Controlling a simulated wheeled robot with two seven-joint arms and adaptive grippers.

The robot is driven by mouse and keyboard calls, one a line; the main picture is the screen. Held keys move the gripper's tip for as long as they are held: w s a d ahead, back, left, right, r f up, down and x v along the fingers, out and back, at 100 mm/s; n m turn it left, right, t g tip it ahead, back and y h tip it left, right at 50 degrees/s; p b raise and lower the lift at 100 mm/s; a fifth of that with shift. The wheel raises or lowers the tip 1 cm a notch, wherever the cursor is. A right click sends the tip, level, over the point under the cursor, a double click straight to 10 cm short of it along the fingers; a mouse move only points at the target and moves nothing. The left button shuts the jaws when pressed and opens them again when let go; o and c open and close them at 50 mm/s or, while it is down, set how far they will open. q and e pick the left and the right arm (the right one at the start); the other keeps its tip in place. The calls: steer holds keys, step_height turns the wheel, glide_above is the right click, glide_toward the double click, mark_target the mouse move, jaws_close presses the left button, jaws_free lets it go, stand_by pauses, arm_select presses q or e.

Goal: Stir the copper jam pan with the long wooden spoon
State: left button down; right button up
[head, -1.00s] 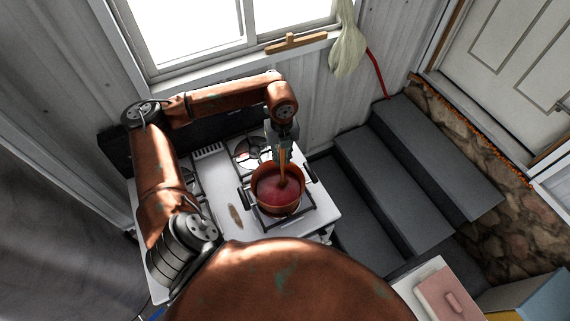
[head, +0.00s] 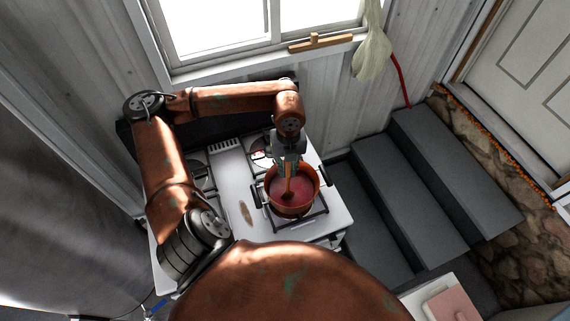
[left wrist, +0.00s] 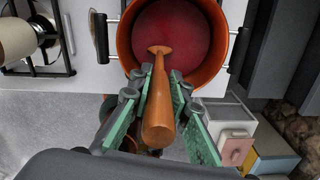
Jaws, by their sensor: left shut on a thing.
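The copper jam pan (head: 293,213) stands on the white stove in the head view and holds dark red jam (head: 300,188). It shows at the top of the left wrist view (left wrist: 126,42). My left gripper (head: 289,164) is above the pan and shut on the long wooden spoon (head: 287,186). In the left wrist view the spoon's handle (left wrist: 158,120) lies between the green-padded fingers, and its far end reaches over the pan into the jam. The submerged part is hidden. My right gripper is not in view.
The stove (head: 232,180) has other burners left of and behind the pan, and a small brown oval object (head: 246,212) lies on its top. Grey steps (head: 400,190) rise to the right. A window (head: 240,30) and wall are behind.

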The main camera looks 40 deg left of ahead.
arm_select(q)
steer(key=w+b, duration=0.2)
steer(key=b, duration=0.1)
steer(key=shift+w+a, duration=0.2)
steer(key=shift+w, duration=0.2)
stand_by(0.6)
steer(key=shift+r, duration=0.1)
